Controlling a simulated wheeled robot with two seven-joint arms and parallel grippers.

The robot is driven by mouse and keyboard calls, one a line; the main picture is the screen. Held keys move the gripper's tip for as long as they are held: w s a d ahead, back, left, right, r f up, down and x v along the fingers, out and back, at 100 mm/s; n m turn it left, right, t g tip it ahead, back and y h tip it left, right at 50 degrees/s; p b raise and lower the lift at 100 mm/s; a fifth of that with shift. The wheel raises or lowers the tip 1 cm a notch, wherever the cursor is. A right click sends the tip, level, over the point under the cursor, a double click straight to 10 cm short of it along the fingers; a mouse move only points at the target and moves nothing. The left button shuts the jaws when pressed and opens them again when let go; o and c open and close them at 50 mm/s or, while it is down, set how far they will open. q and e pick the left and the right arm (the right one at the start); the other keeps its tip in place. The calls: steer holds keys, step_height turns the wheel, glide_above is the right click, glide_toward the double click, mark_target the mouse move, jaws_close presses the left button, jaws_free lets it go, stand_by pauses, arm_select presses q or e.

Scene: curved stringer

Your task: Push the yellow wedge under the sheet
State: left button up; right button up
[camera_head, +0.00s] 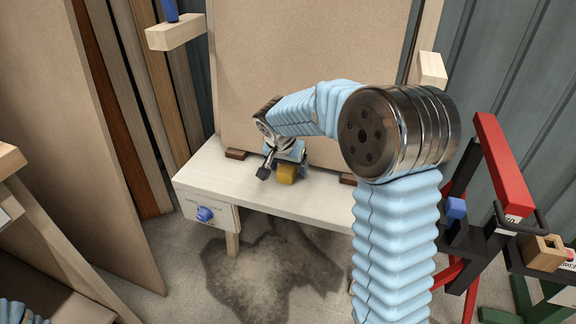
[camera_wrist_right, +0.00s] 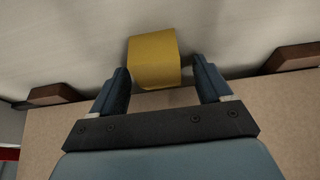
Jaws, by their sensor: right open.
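The yellow wedge (camera_head: 287,173) lies on the pale bench top (camera_head: 210,177) at the foot of the large brown sheet (camera_head: 310,55), which stands upright. My right gripper (camera_head: 283,167) is low over the bench at the wedge. In the right wrist view my right gripper (camera_wrist_right: 165,82) is open, with one dark finger on each side of the yellow wedge (camera_wrist_right: 153,62). I cannot tell whether the fingers touch it. The sheet (camera_wrist_right: 40,145) fills the lower part of that view. My left gripper is out of view.
Dark brown blocks (camera_head: 236,154) sit under the sheet's lower edge on both sides of the wedge; the other (camera_head: 348,179) is partly behind my arm. A blue knob (camera_head: 205,214) is on the bench front. A red and black stand (camera_head: 497,165) is at right.

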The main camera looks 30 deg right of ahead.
steer(key=v, duration=1.4)
steer(key=shift+p, duration=0.35)
steer(key=shift+s+f, duration=0.15)
